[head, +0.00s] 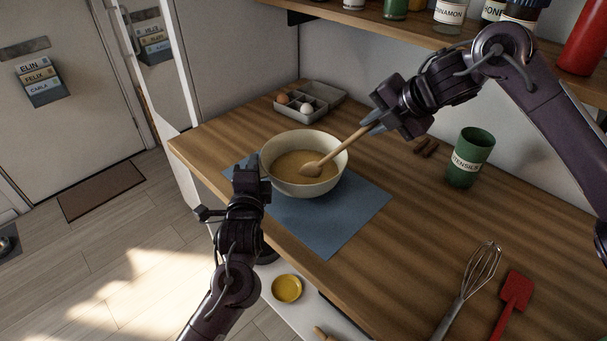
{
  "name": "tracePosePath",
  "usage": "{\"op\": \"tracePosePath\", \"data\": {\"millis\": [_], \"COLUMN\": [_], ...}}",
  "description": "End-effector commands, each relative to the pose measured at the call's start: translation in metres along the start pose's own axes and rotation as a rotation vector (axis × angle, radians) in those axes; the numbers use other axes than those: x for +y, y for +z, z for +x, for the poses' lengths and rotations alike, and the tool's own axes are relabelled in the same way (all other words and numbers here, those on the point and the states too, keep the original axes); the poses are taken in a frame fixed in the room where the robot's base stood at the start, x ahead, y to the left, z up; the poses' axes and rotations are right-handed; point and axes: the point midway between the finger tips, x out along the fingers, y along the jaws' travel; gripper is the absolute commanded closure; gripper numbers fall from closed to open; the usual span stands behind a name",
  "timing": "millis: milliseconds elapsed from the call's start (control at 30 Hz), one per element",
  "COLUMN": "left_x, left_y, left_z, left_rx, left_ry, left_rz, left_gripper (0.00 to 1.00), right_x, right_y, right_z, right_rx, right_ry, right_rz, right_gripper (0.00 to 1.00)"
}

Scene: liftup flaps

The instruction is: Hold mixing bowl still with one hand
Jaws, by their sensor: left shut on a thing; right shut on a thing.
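The cream mixing bowl (334,177) stands upright on a blue mat (332,231) and holds tan batter (290,165). My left gripper (252,168) is at the bowl's left side, shut on its rim; its fingertips are partly hidden by the gripper body. My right gripper (371,122) is above and to the right of the bowl, shut on the handle of a wooden spoon (342,146). The spoon slants down to the left, with its head in the batter.
An egg carton (320,98) with two eggs sits behind the bowl. A green utensils cup (471,158) stands to the right. A whisk (478,272) and red spatula (514,293) lie at the front right. A shelf (400,26) with jars overhangs the back.

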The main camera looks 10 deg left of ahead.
Motion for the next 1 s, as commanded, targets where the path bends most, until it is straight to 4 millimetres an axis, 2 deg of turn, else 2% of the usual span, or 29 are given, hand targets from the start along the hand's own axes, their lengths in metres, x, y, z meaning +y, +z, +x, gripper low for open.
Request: {"op": "tracePosePath", "data": {"millis": [1000], "left_x": [0.001], "left_y": [0.001], "left_z": [0.000], "left_rx": [-0.003], "left_ry": [0.002], "left_rz": [0.001], "left_gripper": [1.00], "right_x": [0.052], "right_y": [0.014], "right_z": [-0.062], "right_rx": [-0.002], "right_ry": [0.002], "right_rz": [-0.002], "right_gripper": [1.00]}}
